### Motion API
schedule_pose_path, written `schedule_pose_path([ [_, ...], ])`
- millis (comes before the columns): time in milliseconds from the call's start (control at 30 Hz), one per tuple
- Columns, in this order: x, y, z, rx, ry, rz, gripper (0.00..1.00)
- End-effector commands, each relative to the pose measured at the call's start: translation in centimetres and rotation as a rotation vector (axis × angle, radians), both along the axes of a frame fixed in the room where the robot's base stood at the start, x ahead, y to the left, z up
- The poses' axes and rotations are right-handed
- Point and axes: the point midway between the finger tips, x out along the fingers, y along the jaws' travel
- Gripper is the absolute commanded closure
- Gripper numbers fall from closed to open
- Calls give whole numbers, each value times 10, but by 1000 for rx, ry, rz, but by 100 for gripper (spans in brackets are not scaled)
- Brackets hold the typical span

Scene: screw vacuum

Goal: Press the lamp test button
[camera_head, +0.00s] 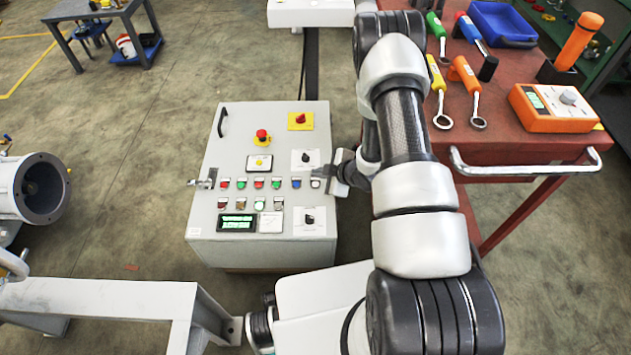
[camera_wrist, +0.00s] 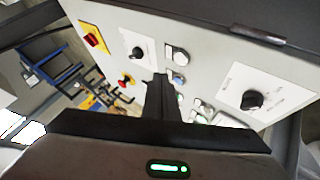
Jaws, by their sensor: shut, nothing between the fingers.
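The grey control panel (camera_head: 215,240) stands left of my arm, with rows of small push buttons on its sloped face. The upper row runs red, green, red, green, then a blue button (camera_head: 296,183) and a white button (camera_head: 315,183) at its right end. The labels are too small to read, so I cannot tell which is the lamp test button. My gripper (camera_head: 326,174) is shut and empty, over the panel's right edge near the white button. In the wrist view, my gripper's fingers (camera_wrist: 160,78) are together, beside a white button (camera_wrist: 180,55); touching cannot be told.
Black rotary knobs (camera_head: 306,158) (camera_head: 309,219) sit above and below the row's right end. A red emergency stop (camera_head: 262,136) and a red switch (camera_head: 300,119) are higher up. A red tool cart (camera_head: 520,150) stands to the right.

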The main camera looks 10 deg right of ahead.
Motion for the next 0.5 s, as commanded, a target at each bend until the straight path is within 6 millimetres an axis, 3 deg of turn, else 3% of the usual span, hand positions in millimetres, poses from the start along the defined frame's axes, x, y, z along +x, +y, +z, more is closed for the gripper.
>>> schedule_pose_path([
  [200, 0, 0, 25, 0, 0, 0, 100],
  [500, 0, 0, 26, 1, 0, -1, 100],
])
